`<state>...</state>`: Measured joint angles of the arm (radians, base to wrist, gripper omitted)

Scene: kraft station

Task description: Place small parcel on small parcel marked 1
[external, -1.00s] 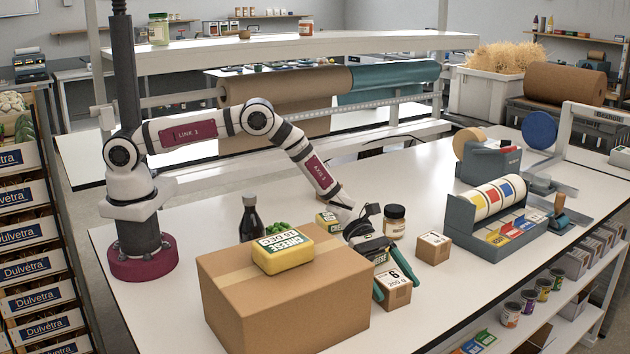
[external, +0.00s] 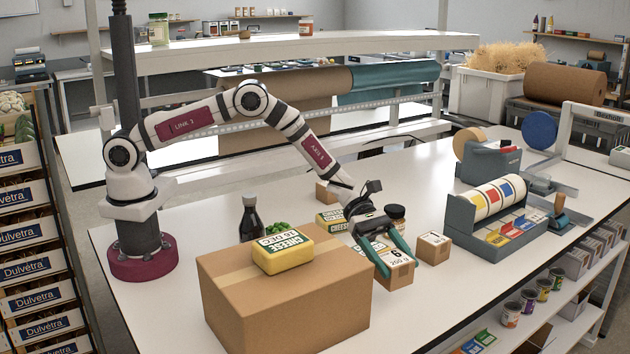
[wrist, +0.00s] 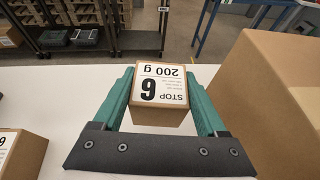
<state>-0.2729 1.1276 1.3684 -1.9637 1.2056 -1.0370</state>
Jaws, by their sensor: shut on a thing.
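The held parcel also shows between the green fingers in the wrist view (wrist: 160,115), label up. The small parcel marked 1 (external: 433,249) stands on the table just right of my gripper in the external view, label up, with nothing on top.
A large carton (external: 285,305) stands left of my gripper, with a yellow cheese pack (external: 283,252) on it. A label dispenser (external: 495,220) stands right.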

